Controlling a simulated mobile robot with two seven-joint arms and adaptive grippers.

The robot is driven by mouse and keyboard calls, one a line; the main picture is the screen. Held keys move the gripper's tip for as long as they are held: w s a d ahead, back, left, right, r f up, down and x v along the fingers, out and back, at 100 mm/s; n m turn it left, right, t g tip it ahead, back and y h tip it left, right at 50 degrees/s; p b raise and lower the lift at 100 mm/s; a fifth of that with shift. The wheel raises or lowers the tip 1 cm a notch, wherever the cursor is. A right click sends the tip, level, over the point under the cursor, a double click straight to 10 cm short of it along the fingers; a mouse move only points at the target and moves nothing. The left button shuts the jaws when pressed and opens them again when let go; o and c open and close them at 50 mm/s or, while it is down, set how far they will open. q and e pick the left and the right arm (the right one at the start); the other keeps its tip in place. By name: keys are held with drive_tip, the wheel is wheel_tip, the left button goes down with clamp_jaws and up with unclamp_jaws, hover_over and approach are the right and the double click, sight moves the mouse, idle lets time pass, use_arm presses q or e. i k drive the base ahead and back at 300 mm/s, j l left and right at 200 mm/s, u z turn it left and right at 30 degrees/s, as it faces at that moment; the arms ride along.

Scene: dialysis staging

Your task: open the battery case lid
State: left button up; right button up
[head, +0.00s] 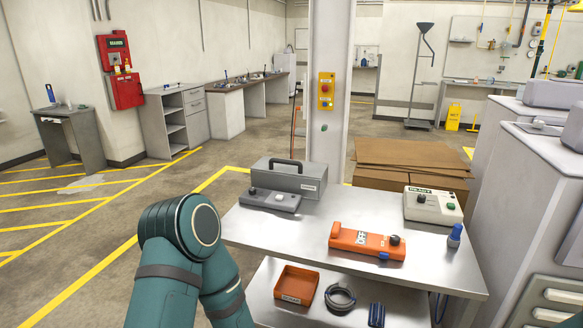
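A grey case (293,181) with a dark handle on top stands at the back left of the metal table (345,222). It looks shut and has a small white label. I cannot read the label, so I cannot tell for sure that this is the battery case. A flat grey unit (270,201) with a black knob sits right in front of it. My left arm comes up at the lower left, beside the table's left edge, and its gripper is out of view. My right gripper is also out of view.
On the table are an orange device (366,241), a cream box (433,205) and a blue bottle (455,236). The lower shelf holds an orange bin (296,285) and a coiled cable (340,298). A pillar (328,100) and cardboard stack (410,158) stand behind; grey cabinets (520,185) stand right.

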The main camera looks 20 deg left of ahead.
sight(309, 169)
drive_tip(key=k, duration=0.4)
drive_tip(key=k+z, duration=0.2)
drive_tip(key=k, duration=0.25)
drive_tip(key=k+l+z, duration=0.2)
drive_tip(key=k, duration=0.2)
drive_tip(key=j+z, duration=0.1)
drive_tip(key=z, duration=0.35)
drive_tip(key=j+z, duration=0.1)
drive_tip(key=z, duration=0.35)
drive_tip(key=j+z, duration=0.1)
drive_tip(key=z, duration=0.3)
drive_tip(key=k+j, duration=0.1)
drive_tip(key=j, duration=1.55)
drive_tip(key=k+j, duration=0.15)
drive_tip(key=j, duration=1.55)
drive_tip(key=k+j, duration=0.15)
drive_tip(key=j, duration=1.5)
